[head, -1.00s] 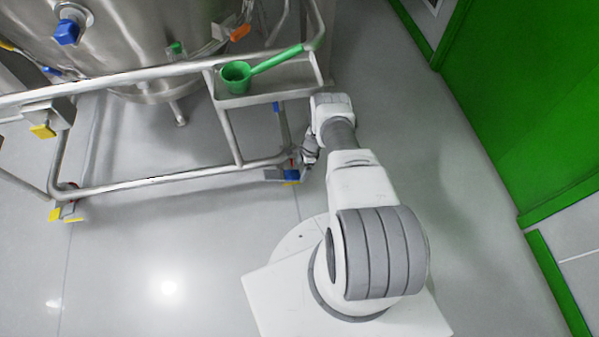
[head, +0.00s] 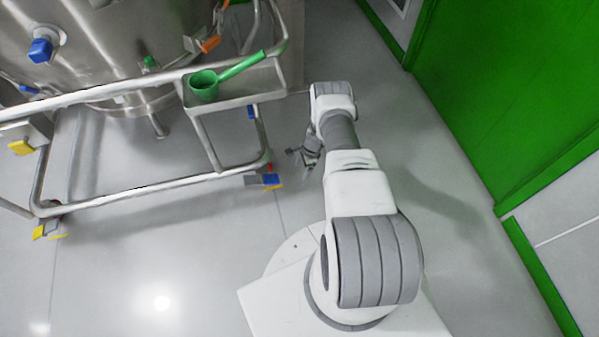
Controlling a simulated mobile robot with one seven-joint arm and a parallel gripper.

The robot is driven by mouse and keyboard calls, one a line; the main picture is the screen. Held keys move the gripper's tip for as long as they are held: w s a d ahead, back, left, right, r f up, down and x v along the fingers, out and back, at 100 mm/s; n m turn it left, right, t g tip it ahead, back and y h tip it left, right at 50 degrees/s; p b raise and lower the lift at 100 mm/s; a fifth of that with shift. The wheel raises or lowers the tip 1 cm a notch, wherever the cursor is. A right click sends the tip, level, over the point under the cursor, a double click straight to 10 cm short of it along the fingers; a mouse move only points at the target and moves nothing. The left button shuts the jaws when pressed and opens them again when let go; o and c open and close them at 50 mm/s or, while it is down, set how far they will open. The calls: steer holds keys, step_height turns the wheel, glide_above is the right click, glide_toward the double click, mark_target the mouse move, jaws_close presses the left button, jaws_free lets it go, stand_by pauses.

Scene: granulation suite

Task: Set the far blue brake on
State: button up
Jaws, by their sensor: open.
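A small blue part (head: 251,112) shows low at the far right of the steel frame, behind the near corner; it looks like the far blue brake, but it is too small to tell whether it is on or off. My gripper (head: 303,156) is low over the floor, to the right of the frame and apart from both. It is open, with nothing visible in it, and partly hidden by my arm.
The steel frame (head: 130,188) carries a shelf with a green scoop (head: 205,86). A steel vessel (head: 105,45) stands behind. Another caster with yellow pedals (head: 48,230) is at left. A green wall (head: 515,95) stands at right; the floor (head: 410,160) between is clear.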

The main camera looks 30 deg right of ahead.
steer(key=shift+s+d+r, duration=0.5)
steer(key=shift+s+d, duration=0.05)
steer(key=shift+d, duration=0.05)
stand_by(0.4)
